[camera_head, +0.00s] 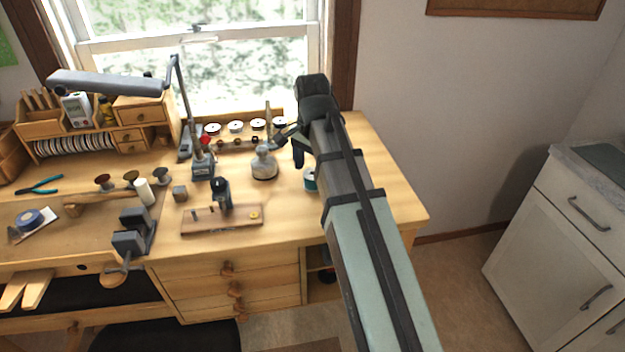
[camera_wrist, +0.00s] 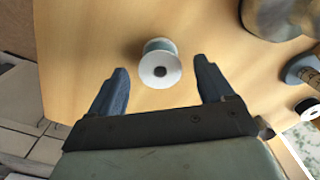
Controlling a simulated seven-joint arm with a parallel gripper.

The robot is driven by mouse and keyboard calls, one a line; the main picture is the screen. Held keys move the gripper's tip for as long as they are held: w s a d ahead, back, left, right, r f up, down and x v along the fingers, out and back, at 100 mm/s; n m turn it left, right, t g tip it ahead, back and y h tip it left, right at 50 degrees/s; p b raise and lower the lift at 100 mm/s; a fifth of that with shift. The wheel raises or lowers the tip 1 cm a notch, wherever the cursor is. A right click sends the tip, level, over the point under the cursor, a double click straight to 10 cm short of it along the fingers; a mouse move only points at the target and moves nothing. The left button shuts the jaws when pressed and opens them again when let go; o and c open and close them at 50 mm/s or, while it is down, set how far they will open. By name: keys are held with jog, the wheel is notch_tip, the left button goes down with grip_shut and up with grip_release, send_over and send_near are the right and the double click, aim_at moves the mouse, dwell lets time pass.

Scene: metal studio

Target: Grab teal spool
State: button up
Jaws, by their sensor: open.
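The teal spool (camera_head: 310,180) stands on the workbench in the head view, partly hidden behind my arm. In the wrist view the spool (camera_wrist: 160,66) shows a white round end with a dark centre hole and a teal band behind it. My gripper (camera_head: 291,145) is open above the bench in the head view. In the wrist view my gripper (camera_wrist: 163,80) has its two fingers apart, one to each side of the spool in the picture. The spool appears just beyond the fingertips, and I see no contact.
A metal flask-like vessel (camera_head: 264,163) stands left of the spool. A wooden board with a small dark tool (camera_head: 222,197) lies farther left. White-topped spools (camera_head: 236,127) line the back. The bench (camera_head: 385,195) is clear at its right end.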

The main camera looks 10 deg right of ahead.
aim_at(312, 177)
jog(key=shift+f, duration=1.75)
jog(key=shift+c, duration=0.4)
jog(key=c, duration=1)
